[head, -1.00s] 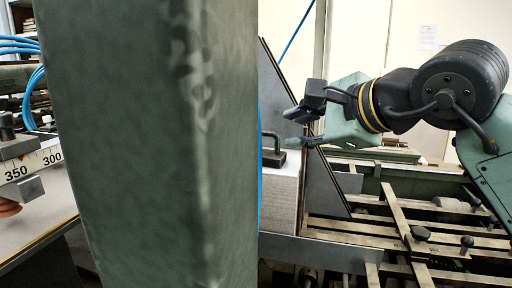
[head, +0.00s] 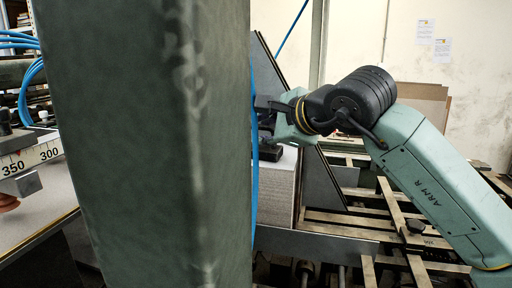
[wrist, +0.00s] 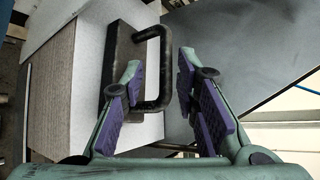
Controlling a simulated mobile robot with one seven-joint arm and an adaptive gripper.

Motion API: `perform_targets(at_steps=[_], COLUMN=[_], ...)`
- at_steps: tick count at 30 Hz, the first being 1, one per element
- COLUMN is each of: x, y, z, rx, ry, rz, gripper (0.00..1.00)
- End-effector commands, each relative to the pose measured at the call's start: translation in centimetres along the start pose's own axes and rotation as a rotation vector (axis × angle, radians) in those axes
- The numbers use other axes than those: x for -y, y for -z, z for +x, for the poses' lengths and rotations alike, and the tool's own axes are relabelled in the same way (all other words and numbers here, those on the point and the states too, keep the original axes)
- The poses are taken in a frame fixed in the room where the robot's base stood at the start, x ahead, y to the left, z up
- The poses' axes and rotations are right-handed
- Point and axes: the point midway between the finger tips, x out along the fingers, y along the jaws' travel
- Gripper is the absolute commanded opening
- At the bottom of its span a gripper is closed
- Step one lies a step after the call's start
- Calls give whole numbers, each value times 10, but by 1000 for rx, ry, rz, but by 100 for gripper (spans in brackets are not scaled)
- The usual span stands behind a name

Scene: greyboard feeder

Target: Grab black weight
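The black weight (wrist: 117,50) is a dark block with a bent bar handle (wrist: 163,88), on top of a stack of greyboard (wrist: 50,98). In the head view the weight (head: 270,152) shows partly, at the stack's top, with my gripper (head: 275,112) right above it. In the wrist view my gripper (wrist: 160,95) is open, its purple-padded fingers on either side of the handle. The left finger overlaps the block's near end in the picture; I cannot tell whether it touches. Part of the block is hidden by that finger.
A large green column (head: 150,150) blocks much of the head view. A slanted dark plate (head: 315,185) stands right beside the stack. Metal rails (head: 400,215) lie to the right, and a blue cable (head: 254,170) hangs in front of the stack.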

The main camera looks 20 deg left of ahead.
Motion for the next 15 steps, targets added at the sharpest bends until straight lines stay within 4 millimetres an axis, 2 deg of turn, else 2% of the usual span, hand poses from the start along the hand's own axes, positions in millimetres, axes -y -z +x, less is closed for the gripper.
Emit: perform_targets(at_steps=[4,15], x=[0,-1], y=[0,0], z=[0,0], rx=[0,0], ry=[0,-2], rz=[0,0], gripper=[28,3])
